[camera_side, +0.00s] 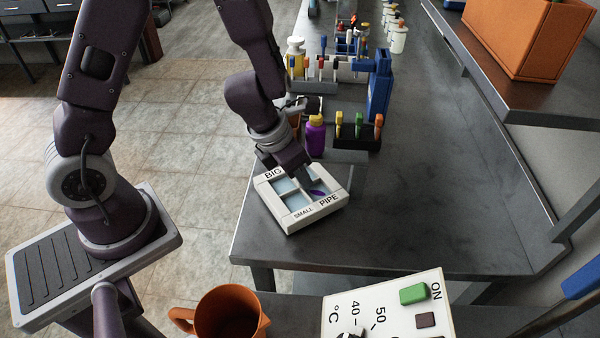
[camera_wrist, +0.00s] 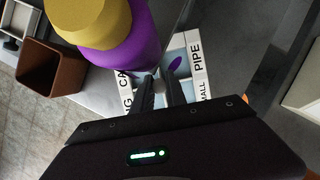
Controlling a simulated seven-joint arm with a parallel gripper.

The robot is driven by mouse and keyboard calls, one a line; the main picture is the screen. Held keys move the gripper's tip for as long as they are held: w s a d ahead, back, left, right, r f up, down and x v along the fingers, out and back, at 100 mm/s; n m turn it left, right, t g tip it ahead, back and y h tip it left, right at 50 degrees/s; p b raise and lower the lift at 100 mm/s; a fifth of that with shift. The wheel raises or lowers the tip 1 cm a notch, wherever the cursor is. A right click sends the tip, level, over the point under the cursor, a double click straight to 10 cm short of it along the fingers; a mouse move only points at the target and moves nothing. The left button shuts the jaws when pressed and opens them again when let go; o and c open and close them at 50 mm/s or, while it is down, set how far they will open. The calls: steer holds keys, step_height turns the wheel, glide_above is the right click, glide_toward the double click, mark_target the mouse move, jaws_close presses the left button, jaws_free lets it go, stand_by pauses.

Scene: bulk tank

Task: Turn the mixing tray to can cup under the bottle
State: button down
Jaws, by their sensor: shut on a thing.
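The mixing tray (camera_side: 325,211) is a white square frame with pale blue compartments, lying on the dark bench near its front left corner. BIG, SMALL and PIPE can be read in the side view; the wrist view also shows part of CAN. A purple patch (camera_side: 317,192) lies in the compartment beside PIPE. My gripper (camera_side: 305,181) points down at the middle of the tray and is shut on it; the fingers hide the exact grip. The purple bottle (camera_side: 315,138) with a yellow cap stands upright just behind the tray. It covers the tray's far part in the wrist view (camera_wrist: 135,35).
A black rack with colored-topped items (camera_side: 357,131) stands right of the bottle. A blue holder (camera_side: 380,85) and several bottles stand farther back. A brown box (camera_wrist: 50,78) is left of the bottle in the wrist view. The bench's right side is clear.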

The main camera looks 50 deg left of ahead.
steer(key=m+h, duration=0.1)
steer(key=m, duration=0.2)
steer(key=shift+w+m, duration=0.1)
steer(key=shift+m, duration=0.2)
steer(key=shift+m+g+h, duration=0.5)
steer(key=shift+m+h, duration=0.3)
steer(key=shift+m, duration=1)
steer(key=c, duration=1.3)
jaws_free()
steer(key=shift+c, duration=0.2)
steer(key=shift+r, duration=0.1)
steer(key=v, duration=0.7)
